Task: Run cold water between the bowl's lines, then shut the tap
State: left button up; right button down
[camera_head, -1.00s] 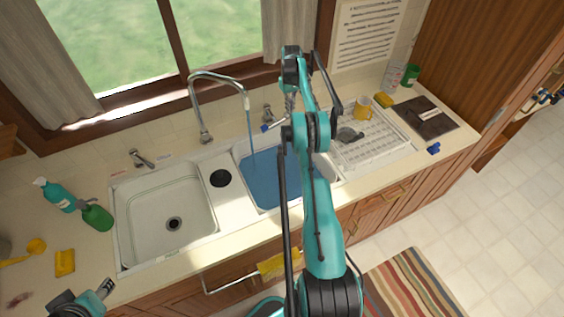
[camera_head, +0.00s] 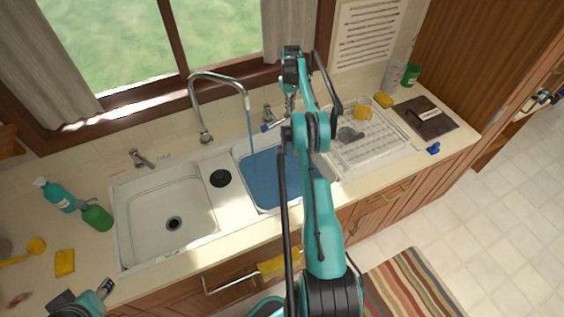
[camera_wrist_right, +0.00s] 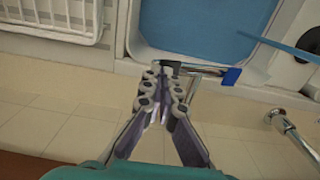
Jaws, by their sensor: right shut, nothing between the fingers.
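The tall curved tap (camera_head: 218,76) runs a thin blue stream (camera_head: 250,125) into the right sink bowl (camera_head: 238,168). Blue water (camera_head: 265,180) covers that bowl's floor; my right arm hides part of it, and I cannot make out any lines. The blue-tipped cold lever (camera_head: 266,127) stands behind the bowl and also shows in the right wrist view (camera_wrist_right: 230,76). My right gripper (camera_wrist_right: 168,72) is shut and empty, its tips at the lever's base end; I cannot tell if they touch. My left gripper (camera_head: 106,287) is at lower left, its jaws unclear.
The left bowl (camera_head: 150,210) is empty, with another lever (camera_head: 140,158) behind it. A white drying rack (camera_head: 375,150) with a yellow mug (camera_head: 363,109) near it stands at right. Green bottles (camera_head: 97,216) and a yellow sponge (camera_head: 65,262) are on the left counter.

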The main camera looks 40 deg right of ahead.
jog(key=shift+f, duration=0.15)
dwell(0.5)
jog(key=shift+f+b, duration=1.4)
jog(key=shift+f, duration=0.55)
jog(key=shift+s+d+r, duration=0.1)
jog(key=shift+s+d, duration=0.15)
jog(key=shift+d, duration=0.45)
jog(key=shift+s+d, duration=0.25)
jog(key=shift+d, duration=0.45)
